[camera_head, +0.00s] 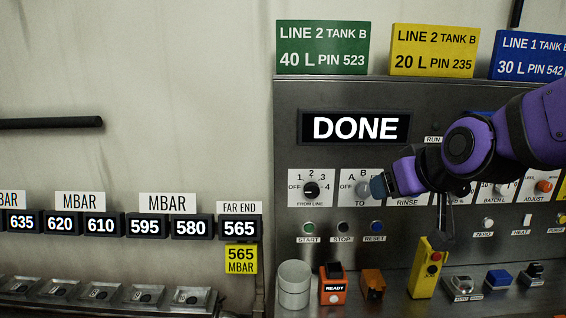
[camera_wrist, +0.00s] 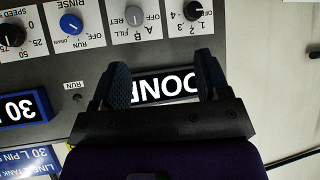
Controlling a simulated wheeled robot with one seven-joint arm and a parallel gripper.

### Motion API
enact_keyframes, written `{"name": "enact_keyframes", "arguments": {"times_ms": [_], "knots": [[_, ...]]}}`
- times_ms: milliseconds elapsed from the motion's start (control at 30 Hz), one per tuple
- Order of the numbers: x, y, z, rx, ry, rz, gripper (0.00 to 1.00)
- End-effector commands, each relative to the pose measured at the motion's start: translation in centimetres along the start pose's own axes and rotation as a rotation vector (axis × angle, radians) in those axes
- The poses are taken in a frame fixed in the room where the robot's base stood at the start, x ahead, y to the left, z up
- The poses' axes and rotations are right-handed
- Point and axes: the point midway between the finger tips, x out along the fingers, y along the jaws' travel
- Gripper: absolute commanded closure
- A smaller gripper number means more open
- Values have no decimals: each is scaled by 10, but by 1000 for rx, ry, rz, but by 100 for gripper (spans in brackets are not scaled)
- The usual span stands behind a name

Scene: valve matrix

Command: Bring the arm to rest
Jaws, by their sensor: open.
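My gripper (camera_head: 380,186) is at the end of my purple arm, in front of the grey control panel (camera_head: 290,120), close to the TO knob in the head view. In the wrist view my gripper (camera_wrist: 163,80) is open, with nothing between its two dark fingers. The DONE display (camera_head: 354,128) shows behind the fingers, upside down, in the wrist view (camera_wrist: 165,88). My arm reaches in from the right and covers part of the panel, including some of its dials.
The FROM LINE knob (camera_head: 311,189) is left of my gripper. Below are the START button (camera_head: 309,227), a grey cup (camera_head: 294,285), an orange READY box (camera_head: 333,284) and a yellow button box (camera_head: 427,268) on the ledge. Coloured line signs (camera_head: 322,47) stand on top. Pressure displays (camera_head: 191,228) line the left wall.

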Motion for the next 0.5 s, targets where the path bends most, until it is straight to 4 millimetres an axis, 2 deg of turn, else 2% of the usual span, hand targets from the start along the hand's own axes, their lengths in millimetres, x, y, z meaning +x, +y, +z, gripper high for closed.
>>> {"name": "enact_keyframes", "arguments": {"times_ms": [33,300,400,500], "knots": [[-18,8,6,18,-33,8,31],[-105,39,58,128,-275,75,31],[-131,46,78,168,-348,108,31],[-150,51,92,199,-401,134,31]]}}
